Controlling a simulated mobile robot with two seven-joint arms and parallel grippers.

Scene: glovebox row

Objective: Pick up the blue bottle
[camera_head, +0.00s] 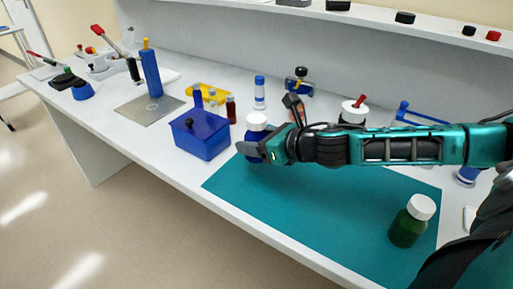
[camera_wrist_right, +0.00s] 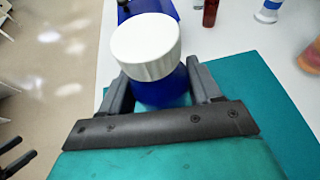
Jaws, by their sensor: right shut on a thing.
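The blue bottle with a white cap (camera_head: 257,122) stands at the far left corner of the teal mat (camera_head: 290,205), partly hidden by my right gripper. My right gripper (camera_head: 252,148) reaches in from the right and is shut on the bottle. In the right wrist view the blue bottle (camera_wrist_right: 160,88) sits upright between the two fingers of my right gripper (camera_wrist_right: 160,92), its white cap above them. I cannot tell whether its base touches the mat. My left gripper is not in view.
A green bottle with a white cap (camera_head: 408,222) stands on the mat's right part. A blue box (camera_head: 201,135) stands just left of the held bottle. A small red vial (camera_head: 231,109) and a white-and-blue bottle (camera_head: 260,92) stand behind. The mat's middle is clear.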

